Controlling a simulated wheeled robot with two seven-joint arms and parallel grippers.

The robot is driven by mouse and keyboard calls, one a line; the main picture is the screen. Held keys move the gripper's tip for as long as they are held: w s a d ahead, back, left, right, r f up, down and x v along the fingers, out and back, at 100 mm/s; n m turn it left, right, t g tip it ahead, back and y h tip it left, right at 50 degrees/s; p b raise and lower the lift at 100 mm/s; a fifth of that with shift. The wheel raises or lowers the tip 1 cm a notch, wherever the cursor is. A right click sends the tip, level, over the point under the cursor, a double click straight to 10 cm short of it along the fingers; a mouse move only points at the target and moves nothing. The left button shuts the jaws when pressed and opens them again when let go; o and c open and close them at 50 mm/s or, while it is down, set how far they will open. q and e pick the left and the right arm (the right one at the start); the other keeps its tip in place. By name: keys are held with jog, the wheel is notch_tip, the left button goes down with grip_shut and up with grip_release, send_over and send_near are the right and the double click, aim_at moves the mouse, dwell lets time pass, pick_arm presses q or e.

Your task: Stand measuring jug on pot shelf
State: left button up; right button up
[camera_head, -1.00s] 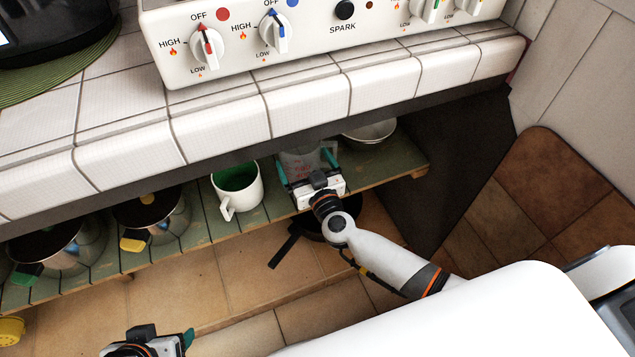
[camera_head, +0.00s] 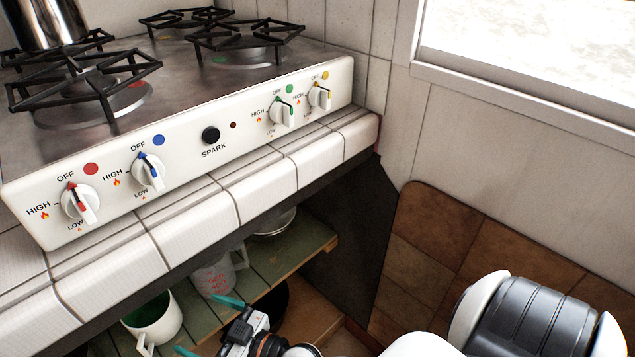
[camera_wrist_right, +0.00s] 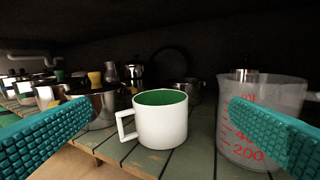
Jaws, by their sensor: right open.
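The measuring jug (camera_head: 214,279) is clear grey plastic with red markings. It stands upright on the green slatted pot shelf (camera_head: 270,268), under the tiled counter. In the right wrist view the jug (camera_wrist_right: 240,150) is at the right, partly hidden behind one teal finger. My right gripper (camera_head: 207,326) is open and empty, in front of the shelf and nearer to me than the jug. In the wrist view its fingers (camera_wrist_right: 160,112) are wide apart, with a white mug showing between them. My left gripper is out of view.
The white mug (camera_head: 155,322) with green inside stands left of the jug. A metal bowl (camera_head: 274,222) sits behind it. Several steel pots (camera_wrist_right: 105,105) stand further along the shelf. The counter edge (camera_head: 185,228) overhangs the shelf, and a dark pan (camera_head: 272,303) lies below.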

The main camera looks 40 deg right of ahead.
jog(key=s+a+n+g+y, duration=0.2)
jog(key=s+a+g, duration=0.1)
jog(key=s+g, duration=0.15)
jog(key=s+d+f+m+g+h, duration=0.2)
jog(key=s+d+g+h, duration=0.2)
jog(key=s+d, duration=0.3)
jog(key=s+d+f+m+g+h, duration=0.2)
jog(key=s+d+h, duration=0.3)
jog(key=d, duration=0.3)
jog(key=shift+s+d+f+m+g+h, duration=0.15)
jog(key=shift+s+m+g+h, duration=0.25)
jog(key=shift+s+g, duration=0.5)
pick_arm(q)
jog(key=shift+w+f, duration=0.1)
pick_arm(e)
jog(key=shift+f, duration=0.1)
